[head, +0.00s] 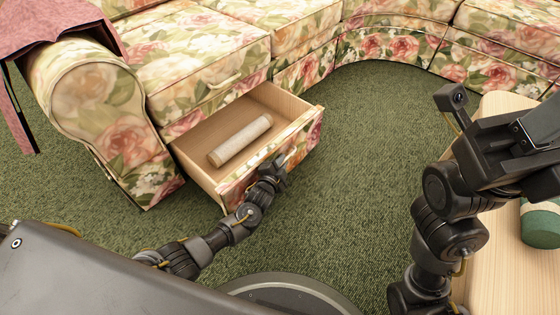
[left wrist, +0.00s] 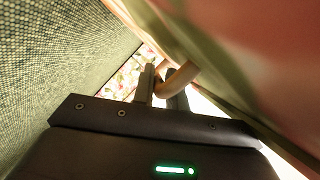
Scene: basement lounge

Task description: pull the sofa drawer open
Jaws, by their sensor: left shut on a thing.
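The sofa drawer (head: 309,133) has a floral front and pale wooden walls. It stands well out from the sofa (head: 120,130) in the head view, and its inside shows. A rolled light-coloured object (head: 240,140) lies on the drawer's floor. My left gripper (head: 281,166) is at the drawer front, shut on its handle (head: 292,154). In the left wrist view the gripper's fingers (left wrist: 163,90) close around the curved, pale handle (left wrist: 180,77). My right gripper (head: 535,135) is at the right edge, away from the drawer; its fingers do not show clearly.
A light wooden table (head: 505,265) with a green-and-tan object (head: 541,222) stands at the right under my right arm. A pink cloth (head: 55,25) hangs over the sofa arm. Green carpet (head: 365,150) lies clear between drawer and table.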

